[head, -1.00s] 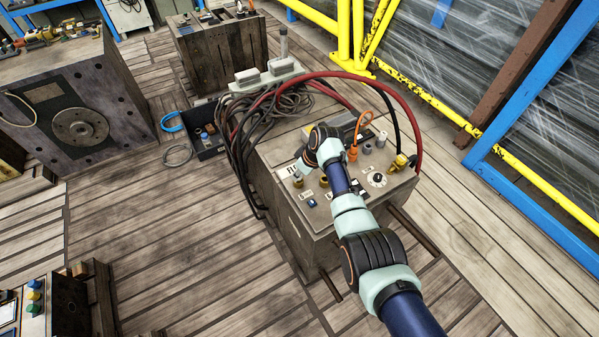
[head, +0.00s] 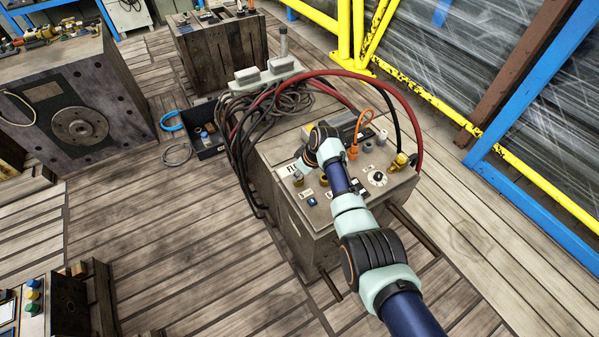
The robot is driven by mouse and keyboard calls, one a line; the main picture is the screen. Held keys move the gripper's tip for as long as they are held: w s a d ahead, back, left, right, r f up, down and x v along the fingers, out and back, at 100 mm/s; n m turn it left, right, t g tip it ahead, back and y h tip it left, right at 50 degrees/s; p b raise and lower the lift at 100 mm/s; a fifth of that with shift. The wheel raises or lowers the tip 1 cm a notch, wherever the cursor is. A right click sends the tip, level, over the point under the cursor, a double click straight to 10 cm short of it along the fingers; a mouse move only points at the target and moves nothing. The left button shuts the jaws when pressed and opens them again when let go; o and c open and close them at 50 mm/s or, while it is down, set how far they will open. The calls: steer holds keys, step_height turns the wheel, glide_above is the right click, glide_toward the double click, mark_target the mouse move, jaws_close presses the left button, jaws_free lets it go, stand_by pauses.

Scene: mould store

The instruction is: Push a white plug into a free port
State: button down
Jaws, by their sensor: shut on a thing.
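My gripper (head: 306,163) is at the left end of the top panel of a wooden-sided box (head: 305,225). My own wrist covers most of it, and its fingertips are hardly visible. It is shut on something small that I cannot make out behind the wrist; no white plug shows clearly. Brass-coloured fittings (head: 298,179) stand on the panel just below the gripper. Two grey fittings (head: 367,147) stand farther right. I cannot tell which ports are free.
A thick red hose (head: 400,88) and a black cable arch over the panel to a brass connector (head: 401,160) at its right. A dark cable bundle (head: 240,140) hangs on the box's left side. A dial (head: 378,179) and a blue button (head: 311,202) are on the panel.

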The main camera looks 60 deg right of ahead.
steer(key=c, duration=0.8)
jaws_free()
steer(key=shift+c, duration=0.2)
steer(key=o, duration=0.4)
step_height(320, 180, up, 8)
steer(key=p, duration=0.7)
steer(key=shift+f, duration=0.3)
